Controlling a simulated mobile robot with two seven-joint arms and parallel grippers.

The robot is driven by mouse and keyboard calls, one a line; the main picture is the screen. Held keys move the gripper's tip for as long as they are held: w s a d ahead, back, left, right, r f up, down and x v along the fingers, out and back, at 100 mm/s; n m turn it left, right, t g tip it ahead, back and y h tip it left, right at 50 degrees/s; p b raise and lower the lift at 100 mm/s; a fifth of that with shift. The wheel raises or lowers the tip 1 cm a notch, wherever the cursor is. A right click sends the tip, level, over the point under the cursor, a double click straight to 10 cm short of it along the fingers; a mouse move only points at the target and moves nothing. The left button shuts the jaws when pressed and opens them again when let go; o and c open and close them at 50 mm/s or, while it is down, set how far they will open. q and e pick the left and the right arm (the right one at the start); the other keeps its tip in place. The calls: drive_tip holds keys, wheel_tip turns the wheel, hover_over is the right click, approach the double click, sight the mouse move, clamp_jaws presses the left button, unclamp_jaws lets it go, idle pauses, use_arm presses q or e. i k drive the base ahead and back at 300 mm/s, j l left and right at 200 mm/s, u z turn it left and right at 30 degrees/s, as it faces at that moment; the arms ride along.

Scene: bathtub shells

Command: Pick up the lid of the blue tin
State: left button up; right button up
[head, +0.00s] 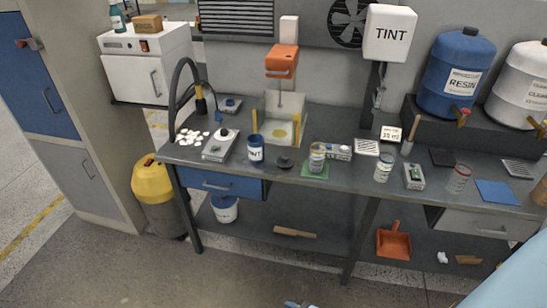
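The blue tin (256,152) stands upright on the grey workbench, left of the middle, with a white TINT label on its front. Its top looks dark, and I cannot tell how far it is open. A small dark round lid with a raised knob (284,163) lies on the bench just right of the tin, apart from it, near the front edge. I cannot make out either gripper. A pale blue shape, probably part of my arm, fills the bottom right corner. A small blue and grey piece at the bottom edge is too cut off to identify.
Left of the tin are a grey scale (220,145) and scattered white shells (190,137). A jar (317,158) on a green mat stands right of the lid. Behind is a mixer with an orange head (282,60).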

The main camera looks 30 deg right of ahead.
sight(285, 162)
drive_tip(key=i+j+z, duration=0.2)
drive_tip(key=i+z, duration=0.15)
drive_tip(key=i, duration=0.2)
drive_tip(key=i+j+z, duration=0.35)
drive_tip(key=i+j, duration=0.05)
drive_tip(key=i, duration=0.1)
